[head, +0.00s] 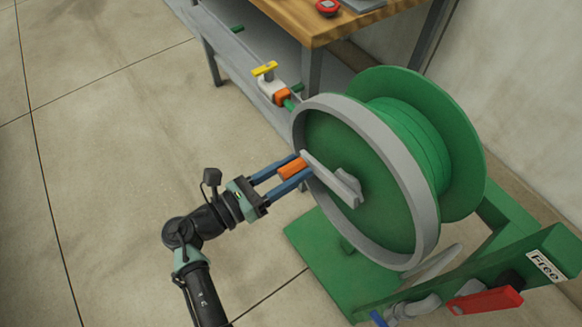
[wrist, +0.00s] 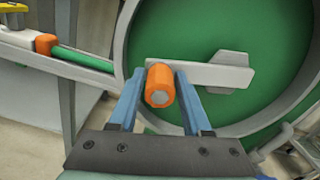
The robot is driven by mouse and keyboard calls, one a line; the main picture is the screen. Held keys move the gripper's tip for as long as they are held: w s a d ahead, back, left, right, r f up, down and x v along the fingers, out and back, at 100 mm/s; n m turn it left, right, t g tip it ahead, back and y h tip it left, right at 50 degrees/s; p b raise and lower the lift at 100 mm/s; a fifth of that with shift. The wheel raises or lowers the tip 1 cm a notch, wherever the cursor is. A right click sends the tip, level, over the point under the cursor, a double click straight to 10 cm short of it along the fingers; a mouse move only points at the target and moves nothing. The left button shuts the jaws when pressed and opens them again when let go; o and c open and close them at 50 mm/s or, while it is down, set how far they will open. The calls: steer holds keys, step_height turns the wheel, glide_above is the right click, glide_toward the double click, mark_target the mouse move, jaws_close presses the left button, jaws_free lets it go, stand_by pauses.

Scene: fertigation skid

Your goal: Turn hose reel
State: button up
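The hose reel (head: 330,135) has green discs, a grey rim on its near side and green hose wound on its drum. A grey crank arm (head: 328,178) runs from the hub toward the rim's left side and ends in an orange handle (head: 292,170). My gripper (head: 304,166) reaches in from the lower left with its blue fingers on either side of the handle. In the wrist view the orange handle (wrist: 160,86) sits between the fingertips, with a narrow gap showing at each side. The gripper looks open around it.
A wooden-topped bench (head: 320,22) stands behind the reel, carrying a red device (head: 327,7). A yellow-handled valve (head: 266,72) lies left of the reel. The green stand bears a "Free" label (head: 544,265) and a red lever (head: 485,300). Floor at left is clear.

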jaws_close()
stand_by(1.1)
